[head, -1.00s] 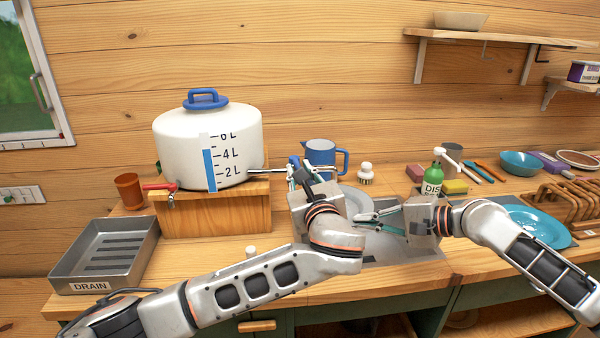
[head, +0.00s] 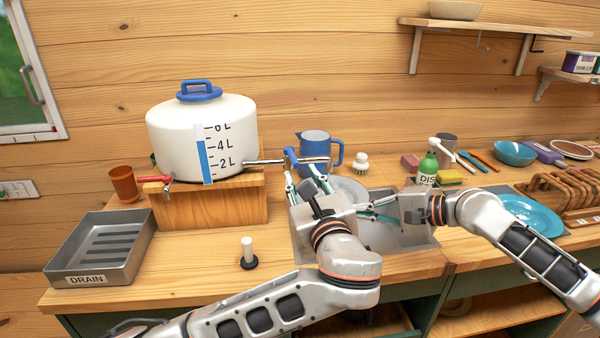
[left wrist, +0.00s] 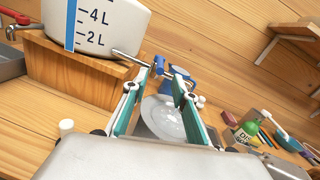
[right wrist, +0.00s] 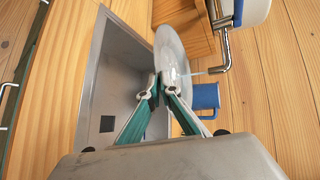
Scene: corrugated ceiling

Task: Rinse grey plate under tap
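The grey plate (right wrist: 168,62) is tilted on edge over the sink in the right wrist view. My right gripper (right wrist: 160,90) is shut on its rim. The plate also shows in the left wrist view (left wrist: 165,118) and partly in the head view (head: 349,187). The metal tap spout (right wrist: 223,50) ends just above the plate, and a thin pale stream runs from it towards the plate. The tap's blue lever (head: 290,156) is at the spout. My left gripper (head: 304,176) is just in front of the lever, fingers apart, with nothing clearly held between them.
The white water tank (head: 203,140) stands on a wooden block left of the sink (head: 398,238). A drain tray (head: 100,250) is at left; a small peg (head: 247,250) stands before the block. A turquoise plate (head: 530,215) lies right.

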